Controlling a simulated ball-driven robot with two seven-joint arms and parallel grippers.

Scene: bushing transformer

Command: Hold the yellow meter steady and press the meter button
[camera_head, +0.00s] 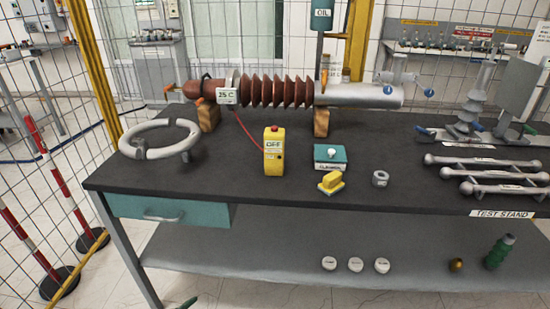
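The yellow meter (274,165) stands upright on the dark tabletop, near the middle of the bench. A red button (274,129) sits on its top. A label on its front reads "OFF". A thin red lead (246,134) runs from the meter up to the left toward the brown ribbed bushing (275,91).
A teal box (330,160), a yellow block (331,183) and a grey nut-like ring (380,179) lie right of the meter. A large grey ring (155,139) lies left. Grey rods (490,175) lie at the right. The tabletop (220,187) in front is clear.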

